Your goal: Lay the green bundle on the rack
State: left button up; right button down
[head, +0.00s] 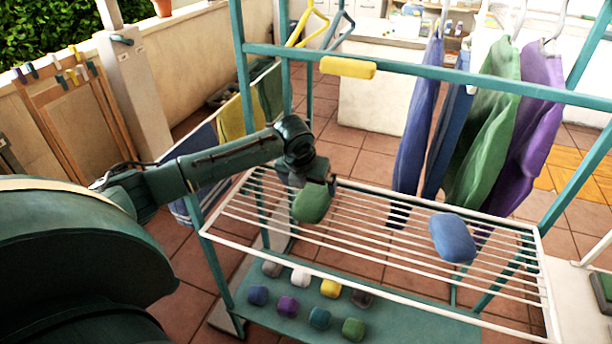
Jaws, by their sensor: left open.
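The green bundle (311,203) is at the left part of the white wire rack (385,225), over its bars. My left gripper (313,184) is open right behind and above the green bundle, its arm reaching in from the left. The bundle hides most of the fingers, and I cannot tell whether they touch it. The bundle appears to rest on the bars, though its underside is hidden. My right gripper is not in view.
A blue bundle (452,238) lies on the rack's right part. A yellow bundle (347,68) is on the teal upper bar (430,72). Blue, green and purple garments (487,125) hang behind the rack. Several small bundles sit on the lower teal shelf (410,325). The rack's middle is clear.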

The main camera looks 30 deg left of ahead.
pick_arm(q)
jog(key=shift+v, duration=1.65)
jog(key=s+d+f+n+h, duration=0.1)
jog(key=s+d+f+n, duration=0.4)
jog(key=d, duration=0.3)
jog(key=s+d+f+n+h, duration=0.1)
jog(key=s+d+f+n, duration=0.3)
jog(key=s+d+n, duration=0.25)
jog(key=s+n, duration=1.7)
jog(key=n, duration=0.3)
jog(key=w+d+f+t+h, duration=0.2)
jog(key=w+d+f+t, duration=0.3)
jog(key=f+t, duration=0.1)
jog(key=shift+w+f+m, duration=0.3)
jog(key=shift+f+m, duration=0.15)
jog(key=shift+f, duration=0.15)
